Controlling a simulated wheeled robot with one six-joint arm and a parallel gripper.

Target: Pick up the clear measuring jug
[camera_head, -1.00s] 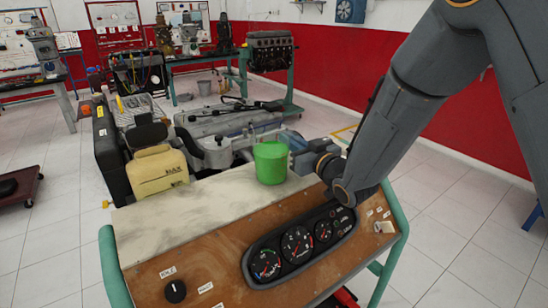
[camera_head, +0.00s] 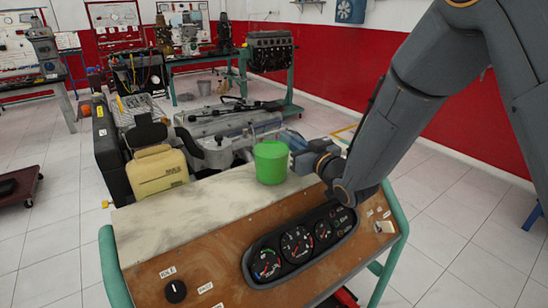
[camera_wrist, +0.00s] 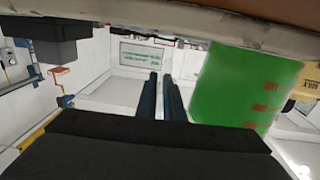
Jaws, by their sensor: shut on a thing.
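The clear measuring jug (camera_head: 270,163) stands upright on the pale top of the console, near its far edge, and looks filled with green. In the wrist view the jug (camera_wrist: 240,88) is upside down at the right, with red markings on its side. My gripper (camera_head: 292,158) reaches it from the right, beside its wall. In the wrist view the two dark fingers of my gripper (camera_wrist: 163,82) are nearly together, left of the green body. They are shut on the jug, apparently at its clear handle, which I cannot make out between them.
The console (camera_head: 200,212) has a gauge cluster (camera_head: 297,243) and a knob (camera_head: 175,291) on its sloping front. A yellow canister (camera_head: 157,170) stands left beyond it. An engine trainer (camera_head: 225,130) lies behind the jug. The console top left of the jug is clear.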

